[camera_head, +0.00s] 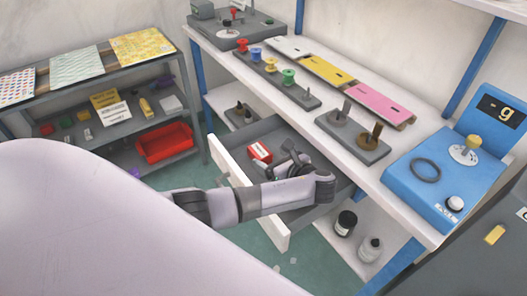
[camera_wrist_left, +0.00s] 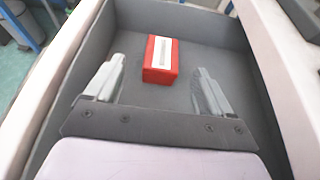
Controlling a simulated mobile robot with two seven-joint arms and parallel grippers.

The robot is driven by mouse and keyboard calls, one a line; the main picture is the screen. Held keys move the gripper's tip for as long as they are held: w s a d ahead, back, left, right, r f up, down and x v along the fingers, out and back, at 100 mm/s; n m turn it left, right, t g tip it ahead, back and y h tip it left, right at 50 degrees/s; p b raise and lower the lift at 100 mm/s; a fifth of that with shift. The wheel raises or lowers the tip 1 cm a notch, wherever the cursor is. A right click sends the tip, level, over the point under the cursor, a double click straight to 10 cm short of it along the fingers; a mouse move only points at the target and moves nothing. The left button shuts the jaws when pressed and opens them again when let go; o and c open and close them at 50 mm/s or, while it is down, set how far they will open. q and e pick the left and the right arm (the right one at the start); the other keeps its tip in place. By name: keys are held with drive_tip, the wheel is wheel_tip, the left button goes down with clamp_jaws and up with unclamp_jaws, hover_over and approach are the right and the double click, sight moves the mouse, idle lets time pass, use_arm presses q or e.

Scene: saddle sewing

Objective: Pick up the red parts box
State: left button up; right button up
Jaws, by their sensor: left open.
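The red parts box (camera_head: 260,152) is a small red block with a white label on top. It lies in the open grey drawer (camera_head: 228,160) under the bench. In the left wrist view the box (camera_wrist_left: 160,62) lies on the drawer floor, ahead of and between the two fingertips. My left gripper (camera_head: 290,158) reaches into the drawer, close to the right of the box in the head view. In the wrist view its fingers (camera_wrist_left: 158,78) are spread wide and hold nothing; they appear apart from the box. My right gripper is not seen.
The drawer's white front (camera_head: 277,232) and grey side walls surround the gripper. The bench top (camera_head: 318,142) overhangs the drawer's back. A red bin (camera_head: 166,143) stands on the left shelf. A dark jar (camera_head: 344,223) and a grey jar (camera_head: 370,248) stand on the lower bench shelf.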

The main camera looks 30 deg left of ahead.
sight(260, 150)
use_arm(q)
drive_tip(key=x, duration=0.4)
drive_tip(key=shift+w+a+f, duration=0.1)
drive_tip(key=shift+a, duration=0.2)
drive_tip(key=shift+w+b+x, duration=0.15)
drive_tip(key=shift+b+x, duration=0.35)
drive_tip(key=shift+x, duration=0.8)
drive_tip(key=shift+w+b+x, duration=0.1)
drive_tip(key=shift+b+x, duration=0.35)
drive_tip(key=shift+x, duration=0.9)
drive_tip(key=shift+d+f, duration=0.1)
drive_tip(key=shift+d, duration=0.05)
drive_tip(key=c, duration=1.1)
